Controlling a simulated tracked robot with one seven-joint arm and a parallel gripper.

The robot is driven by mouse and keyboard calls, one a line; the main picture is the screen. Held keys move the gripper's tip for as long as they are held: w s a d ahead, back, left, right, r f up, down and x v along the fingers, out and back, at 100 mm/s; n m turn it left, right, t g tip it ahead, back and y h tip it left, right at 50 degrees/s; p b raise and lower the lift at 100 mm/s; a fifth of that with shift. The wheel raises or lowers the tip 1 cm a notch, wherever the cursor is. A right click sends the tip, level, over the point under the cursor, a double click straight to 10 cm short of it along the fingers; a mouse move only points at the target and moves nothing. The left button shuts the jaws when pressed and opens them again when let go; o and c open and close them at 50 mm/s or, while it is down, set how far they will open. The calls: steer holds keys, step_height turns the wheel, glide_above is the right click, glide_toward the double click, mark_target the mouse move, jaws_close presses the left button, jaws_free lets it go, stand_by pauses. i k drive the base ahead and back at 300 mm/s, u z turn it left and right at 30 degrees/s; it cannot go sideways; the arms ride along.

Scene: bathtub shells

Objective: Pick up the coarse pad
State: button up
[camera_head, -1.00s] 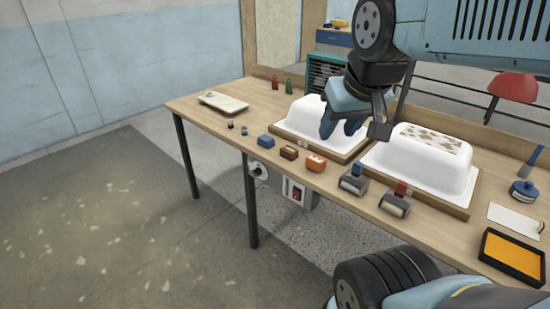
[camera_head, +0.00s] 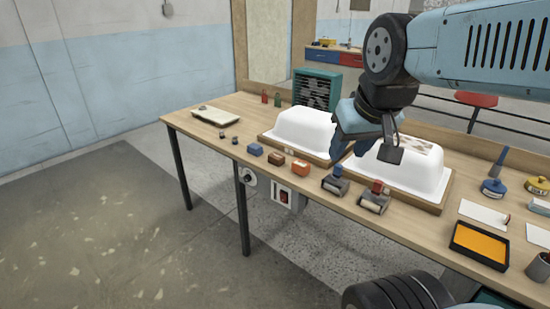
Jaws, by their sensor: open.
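Three small block-shaped pads sit in a row near the bench's front edge: a blue one (camera_head: 255,149), a brown one (camera_head: 277,158) and an orange one (camera_head: 301,168). I cannot tell from their looks which is the coarse pad. My gripper (camera_head: 349,153) is open and points down, in front of the gap between the two white tub shells in the picture. It appears above the bench, to the right of the pads and apart from them. Nothing shows between its fingers, though the fingertips are small and partly merge with the shells behind.
The left tub shell (camera_head: 300,131) and right tub shell (camera_head: 400,172) stand on wooden boards behind the pads. Two roller-like tools (camera_head: 335,181) (camera_head: 374,198) lie right of the pads. An orange-filled tray (camera_head: 481,243) is at right.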

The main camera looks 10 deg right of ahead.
mark_target(276, 159)
steer(key=z, duration=0.05)
steer(key=i, duration=0.9)
steer(key=u, duration=0.1)
